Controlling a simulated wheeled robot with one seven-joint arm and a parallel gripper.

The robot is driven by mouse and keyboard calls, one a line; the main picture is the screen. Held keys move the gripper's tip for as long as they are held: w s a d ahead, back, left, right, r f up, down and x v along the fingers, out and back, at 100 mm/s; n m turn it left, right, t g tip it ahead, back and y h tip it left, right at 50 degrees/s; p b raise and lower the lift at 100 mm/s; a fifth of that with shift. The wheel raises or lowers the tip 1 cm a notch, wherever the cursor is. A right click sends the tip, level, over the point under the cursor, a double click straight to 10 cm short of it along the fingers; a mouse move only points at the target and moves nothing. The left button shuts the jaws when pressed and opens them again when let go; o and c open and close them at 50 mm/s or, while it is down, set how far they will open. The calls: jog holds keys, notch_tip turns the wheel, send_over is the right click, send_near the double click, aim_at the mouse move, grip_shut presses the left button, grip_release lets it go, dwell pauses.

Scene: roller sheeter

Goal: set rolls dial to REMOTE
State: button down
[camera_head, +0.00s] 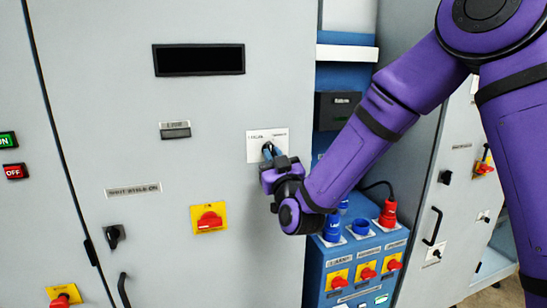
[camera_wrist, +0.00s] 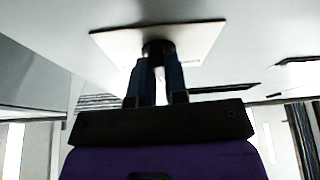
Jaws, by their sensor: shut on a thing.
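The rolls dial is a small black knob (camera_wrist: 158,47) on a white square plate (camera_head: 280,136) on the grey cabinet front. The plate also shows in the wrist view (camera_wrist: 112,42). My gripper (camera_head: 268,152) reaches it from the lower right, and its dark blue fingers (camera_wrist: 157,66) are shut on the knob. In the head view the fingers and wrist hide most of the knob. The plate's lettering is too small to read, and I cannot tell which position the dial points to.
A black display (camera_head: 199,60) is above left of the plate. A yellow plate with a red rotary switch (camera_head: 209,218) is below left. A blue socket box (camera_head: 338,262) with red switches stands below right, under my forearm.

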jog(key=shift+a+r+m+t+h, duration=0.15)
jog(key=shift+m+h, duration=0.7)
jog(key=shift+m, duration=0.95)
jog(key=shift+f+m+t+h, duration=0.1)
jog(key=shift+m+h, duration=0.8)
jog(key=shift+m, duration=0.9)
jog(key=shift+a+r+m+t+h, duration=0.15)
jog(key=shift+m+h, duration=0.7)
jog(key=shift+m, duration=0.95)
jog(key=shift+f, duration=0.1)
jog(key=c, duration=1.1)
grip_release()
jog(key=shift+c, duration=0.2)
jog(key=shift+s, duration=0.15)
jog(key=a+v, duration=0.1)
jog(key=v, duration=0.9)
jog(key=shift+s+d, duration=0.35)
jog(key=shift+d, duration=0.2)
